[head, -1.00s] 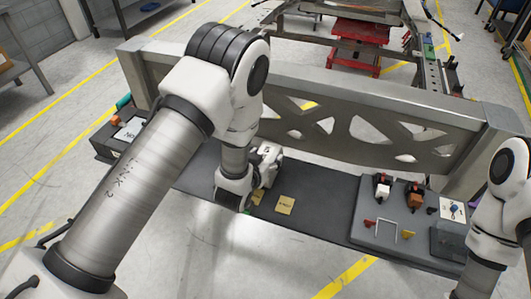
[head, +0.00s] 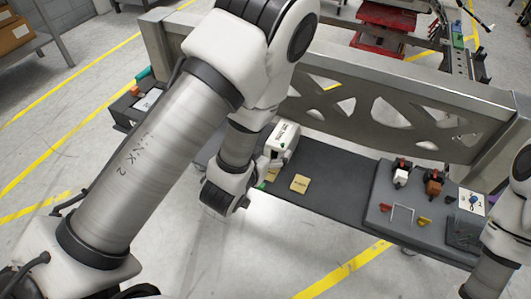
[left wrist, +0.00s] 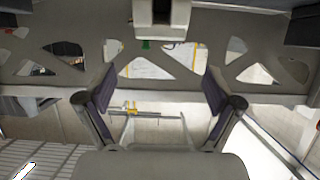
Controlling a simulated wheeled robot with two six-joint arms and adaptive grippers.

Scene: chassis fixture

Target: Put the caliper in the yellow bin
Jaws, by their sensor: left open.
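My left gripper shows in the left wrist view (left wrist: 160,88), its two dark-padded fingers wide apart and empty. Between them, farther off in the picture, is a thin grey bar with a yellow part (left wrist: 131,108); it may be the caliper, but it is too small to be sure. In the head view my left arm reaches down toward the dark bench strip (head: 335,180) and hides part of it. I cannot pick out a yellow bin in either view. My right arm shows at the right edge of the head view; its gripper is out of frame.
A metal beam with cutouts (head: 345,103) runs behind the strip. A yellow card (head: 300,184) lies on it. A grey board (head: 385,205) at the right carries small red, orange and white parts. A white labelled block (head: 284,135) is close to my left wrist.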

